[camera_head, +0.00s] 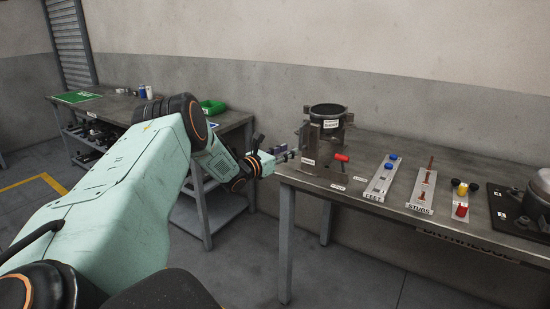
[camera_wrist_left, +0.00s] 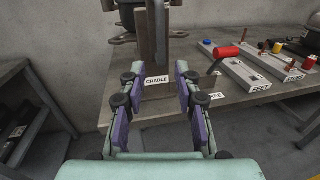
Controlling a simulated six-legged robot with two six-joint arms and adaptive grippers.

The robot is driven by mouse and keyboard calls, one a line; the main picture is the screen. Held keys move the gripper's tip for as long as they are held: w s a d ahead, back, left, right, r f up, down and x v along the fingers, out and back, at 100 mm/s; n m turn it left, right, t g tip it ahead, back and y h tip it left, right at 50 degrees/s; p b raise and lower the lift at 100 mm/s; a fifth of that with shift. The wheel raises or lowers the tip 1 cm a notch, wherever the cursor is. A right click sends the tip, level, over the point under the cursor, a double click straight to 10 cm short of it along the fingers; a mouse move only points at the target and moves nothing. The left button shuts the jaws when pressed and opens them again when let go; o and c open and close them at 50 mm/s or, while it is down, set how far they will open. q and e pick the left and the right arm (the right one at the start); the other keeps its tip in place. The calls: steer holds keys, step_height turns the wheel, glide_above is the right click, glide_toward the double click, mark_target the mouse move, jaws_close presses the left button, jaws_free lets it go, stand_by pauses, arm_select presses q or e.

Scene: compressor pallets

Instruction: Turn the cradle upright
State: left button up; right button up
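The cradle (camera_head: 311,139) is a grey metal fixture near the left end of the work table, with a dark round vessel (camera_head: 327,109) at its top. In the left wrist view its upright post (camera_wrist_left: 158,42) rises behind a white CRADLE label (camera_wrist_left: 157,80). A red-handled lever (camera_head: 341,157) sticks out to its right; the red grip also shows in the left wrist view (camera_wrist_left: 226,52). My left gripper (camera_head: 288,156) is just left of the cradle. In the left wrist view its fingers (camera_wrist_left: 157,74) are spread with nothing between them, pointing at the post. My right gripper is out of view.
On the table (camera_head: 375,144), a FEET tray (camera_head: 379,186), a STUDS tray (camera_head: 421,196) and a tray with coloured caps (camera_head: 461,206) stand to the right. A dark compressor part (camera_head: 541,200) is at the far right. A second bench (camera_head: 120,104) stands at the left.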

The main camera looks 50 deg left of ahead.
arm_select(q)
steer(key=s, duration=0.5)
steer(key=shift+d+f, duration=0.1)
stand_by(0.6)
